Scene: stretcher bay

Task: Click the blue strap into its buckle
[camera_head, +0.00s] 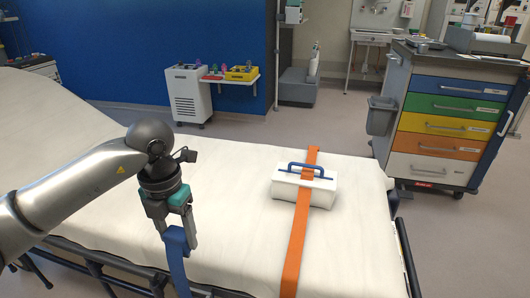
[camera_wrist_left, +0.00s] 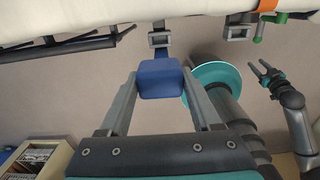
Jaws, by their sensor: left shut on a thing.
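My left gripper (camera_head: 179,238) is shut on the blue strap (camera_head: 177,264) at the near long edge of the stretcher (camera_head: 240,238). The strap hangs below the fingers and runs out of the picture at the bottom. In the left wrist view a blue block-like strap end (camera_wrist_left: 160,78) sits between the fingertips. Just beyond it is a grey frame-like buckle (camera_wrist_left: 160,40) at the stretcher's side, with a short blue band by it. The block and buckle look apart, but depth is hard to judge. My right gripper (camera_wrist_left: 267,77) shows small in this view, fingers apart and empty.
An orange strap (camera_head: 295,245) crosses the stretcher over a white case (camera_head: 320,190) with a blue handle. A second grey buckle (camera_wrist_left: 237,31) lies at the stretcher's side near the orange strap. Dark rails (camera_head: 95,268) run along the near edge. A drawer cart (camera_head: 445,120) stands behind right.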

